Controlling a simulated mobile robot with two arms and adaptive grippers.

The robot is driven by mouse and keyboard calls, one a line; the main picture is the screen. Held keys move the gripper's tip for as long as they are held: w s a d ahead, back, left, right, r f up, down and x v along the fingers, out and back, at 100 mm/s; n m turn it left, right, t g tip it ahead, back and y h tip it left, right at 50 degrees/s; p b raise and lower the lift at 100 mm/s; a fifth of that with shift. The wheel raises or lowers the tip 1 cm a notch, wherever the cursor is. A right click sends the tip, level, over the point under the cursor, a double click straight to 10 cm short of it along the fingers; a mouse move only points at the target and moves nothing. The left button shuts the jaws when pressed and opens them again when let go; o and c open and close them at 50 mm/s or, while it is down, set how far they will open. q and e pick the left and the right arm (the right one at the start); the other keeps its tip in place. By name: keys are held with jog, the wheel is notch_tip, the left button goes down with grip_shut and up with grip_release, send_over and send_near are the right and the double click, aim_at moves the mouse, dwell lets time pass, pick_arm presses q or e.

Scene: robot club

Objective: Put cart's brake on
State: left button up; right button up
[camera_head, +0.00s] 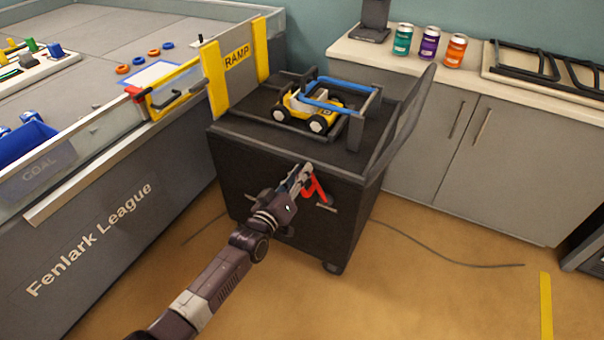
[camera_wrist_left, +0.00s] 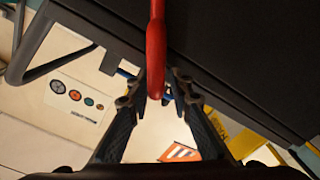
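The dark cart (camera_head: 285,170) stands beside the game table. On its front face is a red brake lever (camera_head: 317,188). My left gripper (camera_head: 303,178) is at that lever, close in front of the cart. In the left wrist view the red lever (camera_wrist_left: 156,45) comes down from the top and ends between the fingertips of my left gripper (camera_wrist_left: 157,88). The exact contact is hard to see. My right gripper is in neither view.
A yellow and white toy vehicle (camera_head: 308,112) sits on the cart top, beside an upright RAMP panel (camera_head: 237,62). The game table (camera_head: 110,215) is close on the left. A cabinet with cans (camera_head: 430,42) is behind right. Cables lie on the open floor (camera_head: 440,295).

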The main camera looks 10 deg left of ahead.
pick_arm(q)
jog(key=shift+o, duration=0.7)
jog(key=shift+f, duration=0.1)
jog(key=shift+s, duration=0.1)
jog(key=shift+s, duration=0.2)
jog(key=v, duration=1.1)
jog(key=shift+s+a, duration=0.2)
jog(key=shift+s, duration=0.05)
jog(key=shift+d, duration=0.1)
